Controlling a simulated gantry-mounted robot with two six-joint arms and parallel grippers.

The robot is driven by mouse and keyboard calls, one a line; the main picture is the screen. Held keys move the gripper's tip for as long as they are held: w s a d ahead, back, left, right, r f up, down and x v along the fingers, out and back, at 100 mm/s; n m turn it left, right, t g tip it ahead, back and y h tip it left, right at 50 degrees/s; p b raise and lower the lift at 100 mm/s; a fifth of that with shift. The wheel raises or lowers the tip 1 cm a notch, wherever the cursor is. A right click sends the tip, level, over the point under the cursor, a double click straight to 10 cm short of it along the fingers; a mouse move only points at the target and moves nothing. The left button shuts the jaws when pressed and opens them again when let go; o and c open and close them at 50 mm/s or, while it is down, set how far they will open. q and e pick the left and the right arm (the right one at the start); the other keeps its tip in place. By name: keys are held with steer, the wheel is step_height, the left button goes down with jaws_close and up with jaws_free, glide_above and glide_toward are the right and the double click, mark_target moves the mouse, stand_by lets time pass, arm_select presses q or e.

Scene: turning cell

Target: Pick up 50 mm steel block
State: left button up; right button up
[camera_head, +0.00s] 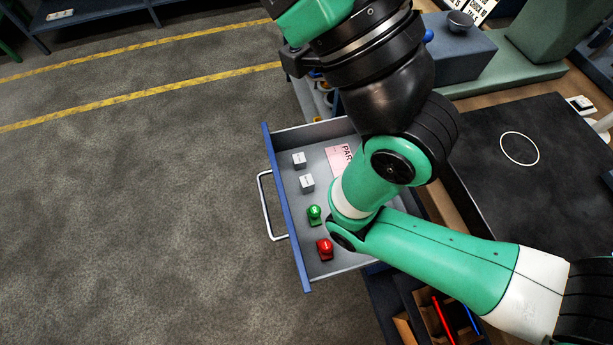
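Two small light-grey metal blocks lie in an open drawer (285,196). One block (299,159) is towards the back and the other block (307,183) is just in front of it, looking slightly larger. Their labels are too small to read, so I cannot tell which is 50 mm. One of my arms, green, white and black, comes in from the lower right and bends up over the drawer's right part, hiding it. No gripper fingertips show, and neither gripper can be made out. Nothing touches the two blocks.
A green-topped piece (314,215) and a red-topped piece (325,249) stand in the drawer in front of the blocks. A pink sign (340,157) is partly hidden behind my arm. A dark bench top (490,190) lies right. Open floor (130,210) lies left of the drawer handle (266,207).

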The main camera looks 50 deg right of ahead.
arm_select(q)
steer(key=shift+s, duration=0.1)
steer(key=shift+c, duration=0.2)
steer(key=c, duration=0.4)
steer(key=shift+o, duration=0.2)
